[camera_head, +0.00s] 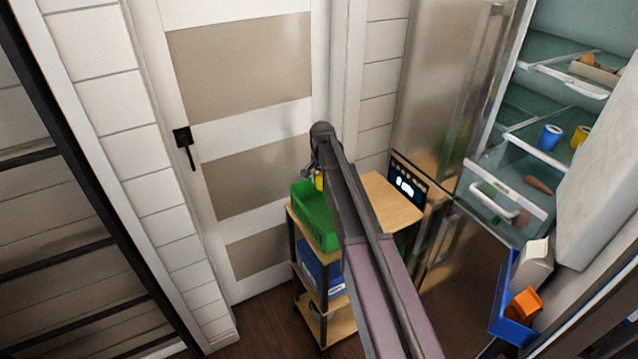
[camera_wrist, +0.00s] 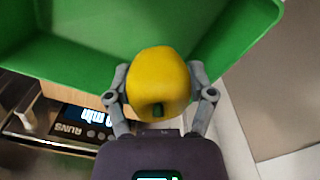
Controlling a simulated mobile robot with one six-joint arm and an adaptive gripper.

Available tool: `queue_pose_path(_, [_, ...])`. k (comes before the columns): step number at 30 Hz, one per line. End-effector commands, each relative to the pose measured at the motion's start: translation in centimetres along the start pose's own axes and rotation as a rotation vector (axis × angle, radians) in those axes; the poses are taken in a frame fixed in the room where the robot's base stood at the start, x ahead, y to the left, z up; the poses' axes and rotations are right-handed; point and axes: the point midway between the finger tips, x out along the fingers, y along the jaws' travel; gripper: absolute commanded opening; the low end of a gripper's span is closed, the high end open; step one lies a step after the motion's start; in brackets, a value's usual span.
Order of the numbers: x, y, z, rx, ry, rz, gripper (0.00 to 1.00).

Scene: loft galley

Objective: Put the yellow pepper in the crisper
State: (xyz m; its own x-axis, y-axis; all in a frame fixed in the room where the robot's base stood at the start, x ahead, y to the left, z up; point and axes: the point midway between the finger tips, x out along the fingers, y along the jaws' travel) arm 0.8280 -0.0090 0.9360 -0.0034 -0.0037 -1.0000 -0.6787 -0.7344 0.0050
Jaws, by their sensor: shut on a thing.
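The yellow pepper (camera_wrist: 158,80) is between the fingers of my gripper (camera_wrist: 160,98) in the wrist view, its green stem end facing the camera. My gripper is shut on it, over the green crate (camera_wrist: 60,55). In the head view a small bit of the pepper (camera_head: 320,181) shows beside my arm, at the crate (camera_head: 318,222) on top of the cart. The rest of the pepper and most of my gripper are hidden by my arm. The crisper (camera_head: 507,199), a clear drawer with a white handle, is low in the open fridge at right. A carrot-like orange item lies inside it.
The wooden cart (camera_head: 390,205) has a blue bin (camera_head: 318,270) on its middle shelf. The fridge holds a blue cup (camera_head: 550,137) and a yellow cup (camera_head: 579,136) above the crisper. The open fridge door (camera_head: 510,300) carries a carton and an orange box. A closed door stands behind the cart.

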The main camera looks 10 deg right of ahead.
Motion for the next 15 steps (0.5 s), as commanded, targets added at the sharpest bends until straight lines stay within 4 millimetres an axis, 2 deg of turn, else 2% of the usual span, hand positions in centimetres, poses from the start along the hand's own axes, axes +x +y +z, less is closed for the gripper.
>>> queue_pose_path(8, [-0.8,0.2,0.5,-0.021,0.000,0.000,0.22])
queue_pose_path(15, [-3.6,1.2,2.4,-0.111,0.001,0.000,0.22])
